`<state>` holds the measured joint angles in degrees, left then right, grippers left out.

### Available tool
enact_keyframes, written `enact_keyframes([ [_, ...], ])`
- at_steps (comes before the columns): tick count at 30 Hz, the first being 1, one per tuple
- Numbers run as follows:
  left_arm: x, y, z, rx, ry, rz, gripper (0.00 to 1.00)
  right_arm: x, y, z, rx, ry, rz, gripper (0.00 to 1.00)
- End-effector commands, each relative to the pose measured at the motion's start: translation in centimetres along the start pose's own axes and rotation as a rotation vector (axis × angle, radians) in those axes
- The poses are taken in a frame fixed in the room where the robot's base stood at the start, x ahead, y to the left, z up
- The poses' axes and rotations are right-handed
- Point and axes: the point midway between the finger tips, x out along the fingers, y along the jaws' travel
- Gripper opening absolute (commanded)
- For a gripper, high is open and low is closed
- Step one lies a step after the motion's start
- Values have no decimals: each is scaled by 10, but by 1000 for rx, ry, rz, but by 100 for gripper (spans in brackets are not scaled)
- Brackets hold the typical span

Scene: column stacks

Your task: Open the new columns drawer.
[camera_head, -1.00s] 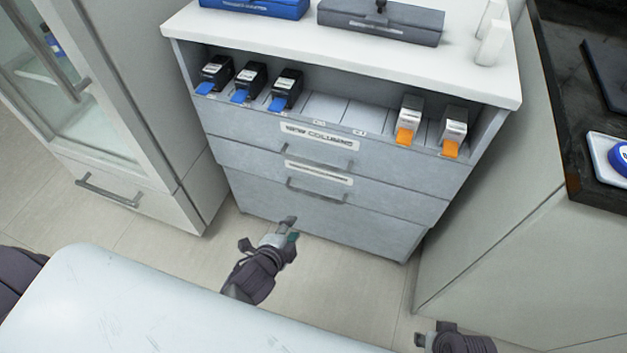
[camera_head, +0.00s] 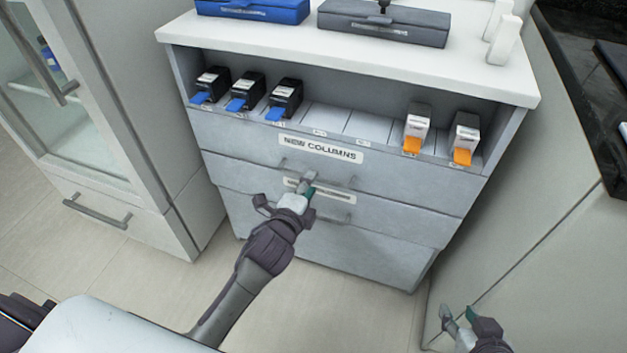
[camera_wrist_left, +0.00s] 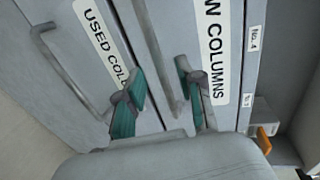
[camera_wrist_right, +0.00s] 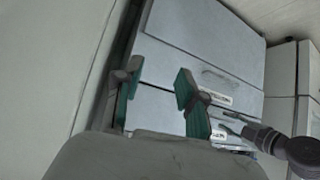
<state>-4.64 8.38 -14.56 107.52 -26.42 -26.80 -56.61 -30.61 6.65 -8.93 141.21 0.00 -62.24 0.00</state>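The new columns drawer (camera_head: 400,186) is the upper drawer of the grey cabinet and looks shut. Its label (camera_head: 320,148) reads NEW COLUMNS, and a bar handle (camera_head: 340,180) sits below it. In the left wrist view the handle (camera_wrist_left: 158,50) runs between the two fingertips, with no clear grip on it. My left gripper (camera_head: 305,187) is open in front of this handle and hides part of it in the head view. My right gripper (camera_head: 458,316) is open and empty, low to the right of the cabinet. Its parted fingers show in the right wrist view (camera_wrist_right: 157,97).
The used columns drawer (camera_wrist_left: 85,60) lies below, with its own handle (camera_wrist_left: 62,70). Black and orange-tipped columns stand on the open shelf above. A glass-door cabinet (camera_head: 95,130) stands left and a light cabinet (camera_head: 530,250) right. Floor before the drawers is free.

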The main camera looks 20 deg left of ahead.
Motion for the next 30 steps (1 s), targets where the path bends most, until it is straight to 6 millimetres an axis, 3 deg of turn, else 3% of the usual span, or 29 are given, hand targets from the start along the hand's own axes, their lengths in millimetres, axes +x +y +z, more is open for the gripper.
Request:
enact_keyframes([
  [3,18,1,0,-1,0,-1,37,5,-3,-19,-1,106,-6,40],
  [9,33,0,0,-1,1,0,37,5,-6,-40,-2,213,-13,40],
  [19,36,0,0,-1,1,0,37,4,-6,-45,-3,237,-14,40],
  [20,36,0,0,-1,1,0,35,4,-6,-45,-3,237,-14,40],
  [26,36,0,0,-1,1,0,2,4,-6,-45,-2,236,-14,40],
  [30,36,0,0,-1,1,1,0,4,-6,-45,-2,235,-14,40],
])
